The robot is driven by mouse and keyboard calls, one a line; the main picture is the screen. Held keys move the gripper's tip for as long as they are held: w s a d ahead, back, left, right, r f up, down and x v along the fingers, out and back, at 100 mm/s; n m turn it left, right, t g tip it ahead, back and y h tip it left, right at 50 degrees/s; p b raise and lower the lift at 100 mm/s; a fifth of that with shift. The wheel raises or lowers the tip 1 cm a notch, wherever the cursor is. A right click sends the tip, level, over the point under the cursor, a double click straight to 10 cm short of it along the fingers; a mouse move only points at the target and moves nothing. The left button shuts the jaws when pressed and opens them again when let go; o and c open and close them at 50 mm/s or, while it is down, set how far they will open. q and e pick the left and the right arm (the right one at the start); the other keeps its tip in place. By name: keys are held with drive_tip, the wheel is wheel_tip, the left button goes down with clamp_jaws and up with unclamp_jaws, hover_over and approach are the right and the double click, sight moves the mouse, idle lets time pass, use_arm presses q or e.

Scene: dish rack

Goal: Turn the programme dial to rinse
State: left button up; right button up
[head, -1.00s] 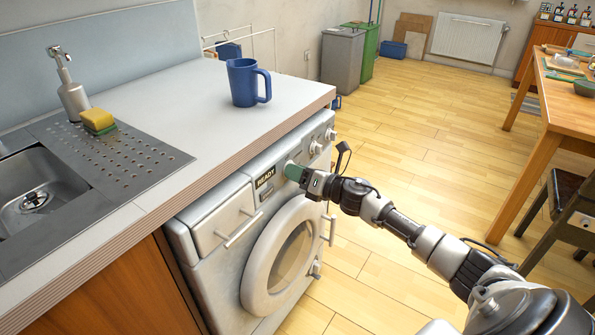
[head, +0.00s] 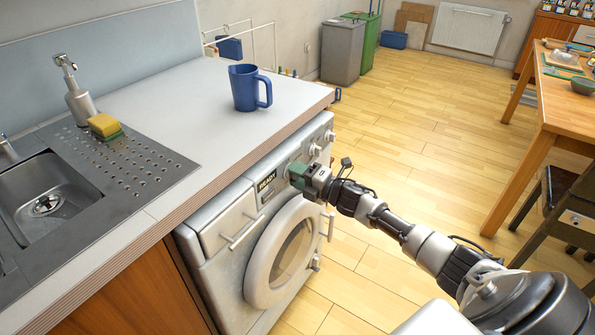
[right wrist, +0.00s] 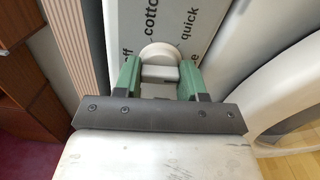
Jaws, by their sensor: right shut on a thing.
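The washing machine (head: 205,225) stands under the worktop, and its display (head: 266,182) appears to read READY. The programme dial (right wrist: 160,52) is a round pale knob on the machine's front panel. In the right wrist view its panel labels (right wrist: 168,25) read "off", "cotto…" and "quick", with a label ending in "e" partly hidden at the right. My right gripper (right wrist: 162,76) has its green fingers on both sides of the dial's grip and is shut on it. In the head view the right gripper (head: 297,175) hides the dial. My left gripper is not in view.
Below the panel is the round door (head: 262,255). More knobs (head: 315,150) sit farther along the panel. A blue jug (head: 245,90) stands on the worktop (head: 185,100) above. Open wooden floor (head: 420,150) lies right of the machine.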

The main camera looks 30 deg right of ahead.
drive_tip(key=shift+m, duration=0.7)
drive_tip(key=o, duration=0.9)
drive_tip(key=v, duration=1)
drive_tip(key=shift+s+d+p, duration=0.2)
drive_tip(key=shift+s+p, duration=0.1)
drive_tip(key=shift+s, duration=0.05)
drive_tip(key=shift+f, duration=0.15)
